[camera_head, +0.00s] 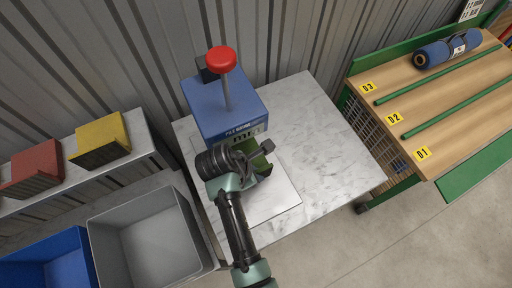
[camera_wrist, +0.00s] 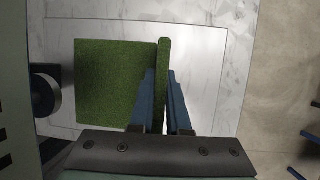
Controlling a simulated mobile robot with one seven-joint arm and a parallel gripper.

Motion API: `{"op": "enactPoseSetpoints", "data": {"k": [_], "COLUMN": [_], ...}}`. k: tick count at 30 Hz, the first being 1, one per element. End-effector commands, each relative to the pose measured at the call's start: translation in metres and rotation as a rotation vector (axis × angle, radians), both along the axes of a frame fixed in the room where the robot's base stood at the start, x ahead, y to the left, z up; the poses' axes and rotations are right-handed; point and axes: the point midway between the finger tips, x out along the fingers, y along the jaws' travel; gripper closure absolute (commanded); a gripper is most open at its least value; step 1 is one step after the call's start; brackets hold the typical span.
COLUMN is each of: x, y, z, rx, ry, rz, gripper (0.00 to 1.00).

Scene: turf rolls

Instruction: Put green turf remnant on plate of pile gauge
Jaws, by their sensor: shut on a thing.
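The pile gauge (camera_head: 225,105) is a blue box with a red knob on a post, standing on a marble-topped table. Its pale flat plate (camera_head: 275,200) lies in front of it and also shows in the wrist view (camera_wrist: 195,55). My gripper (camera_head: 262,160) is over the plate, close to the gauge's front. In the wrist view its blue fingers (camera_wrist: 163,85) are shut on a narrow upright strip of the green turf remnant (camera_wrist: 110,85). The broad square part spreads to the left, over the plate. I cannot tell whether it touches the plate. My arm hides part of it in the head view (camera_head: 260,168).
A grey bin (camera_head: 150,240) and a blue bin (camera_head: 50,265) stand at the left, below a shelf with red (camera_head: 35,168) and yellow (camera_head: 100,140) blocks. A wooden rack (camera_head: 450,95) with a blue roll (camera_head: 447,50) is at the right. The table's right side is clear.

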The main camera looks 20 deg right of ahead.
Motion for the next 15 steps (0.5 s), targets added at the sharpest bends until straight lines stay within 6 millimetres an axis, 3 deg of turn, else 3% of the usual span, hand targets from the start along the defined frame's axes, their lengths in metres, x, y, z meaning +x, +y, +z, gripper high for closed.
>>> {"op": "enactPoseSetpoints", "data": {"k": [4, 14, 15], "x": [0.000, 0.000, 0.000], "y": [0.000, 0.001, 0.001], "z": [-0.014, -0.018, -0.019], "rx": [0.000, 0.000, 0.000], "ry": [0.000, -0.001, 0.000], "rz": [-0.001, -0.001, -0.001], "gripper": [1.00, 1.00, 0.84]}}
